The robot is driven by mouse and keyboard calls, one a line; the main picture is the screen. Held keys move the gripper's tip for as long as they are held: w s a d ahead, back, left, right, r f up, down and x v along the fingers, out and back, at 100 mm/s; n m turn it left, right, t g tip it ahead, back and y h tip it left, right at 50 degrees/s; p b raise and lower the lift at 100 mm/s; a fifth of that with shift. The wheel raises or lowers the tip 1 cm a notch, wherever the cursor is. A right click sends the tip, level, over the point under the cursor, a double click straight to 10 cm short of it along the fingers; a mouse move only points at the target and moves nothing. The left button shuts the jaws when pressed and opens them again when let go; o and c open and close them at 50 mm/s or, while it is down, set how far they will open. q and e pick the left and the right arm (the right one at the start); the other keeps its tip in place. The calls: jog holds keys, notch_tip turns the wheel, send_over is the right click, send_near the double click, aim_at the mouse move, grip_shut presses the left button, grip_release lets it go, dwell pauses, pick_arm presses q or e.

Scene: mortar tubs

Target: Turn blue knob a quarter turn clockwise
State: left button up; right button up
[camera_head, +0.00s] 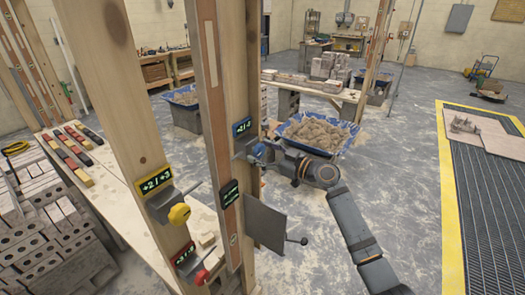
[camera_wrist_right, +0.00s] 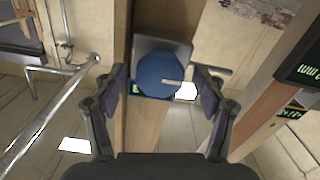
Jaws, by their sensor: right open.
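The blue knob (camera_head: 258,149) sits on a grey bracket on a wooden post, beside a blue-framed display (camera_head: 242,127). My right gripper (camera_head: 267,154) comes in from the right and is at the knob. In the right wrist view the round blue knob (camera_wrist_right: 156,70) lies between the two open fingers of my right gripper (camera_wrist_right: 160,82). A small gap shows on each side of it. A pale pointer on the knob points to the right, tilted slightly upward. My left gripper is not in view.
A yellow knob (camera_head: 179,214) and a red knob (camera_head: 201,277) sit on the nearer post, lower left. A grey plate (camera_head: 265,222) with a ball-ended rod juts out below the blue knob. Blue tubs of mortar (camera_head: 318,134) stand behind. Open floor lies to the right.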

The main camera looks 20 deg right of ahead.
jog(key=shift+c, duration=0.4)
jog(key=c, duration=1.1)
jog(key=shift+f+m+b, duration=0.15)
jog(key=shift+m+b, duration=0.95)
jog(key=shift+m, duration=0.4)
jog(key=m+b, duration=0.1)
jog(key=m, duration=0.2)
jog(key=shift+m, duration=0.3)
jog(key=m, duration=0.2)
jog(key=shift+d+m, duration=0.1)
jog(key=shift+m, duration=0.2)
jog(key=m, duration=0.2)
jog(key=shift+m, duration=0.4)
jog(key=m+p, duration=0.1)
jog(key=m, duration=0.3)
jog(key=shift+m+p, duration=0.6)
jog(key=shift+m, duration=0.3)
jog(key=shift+m, duration=0.3)
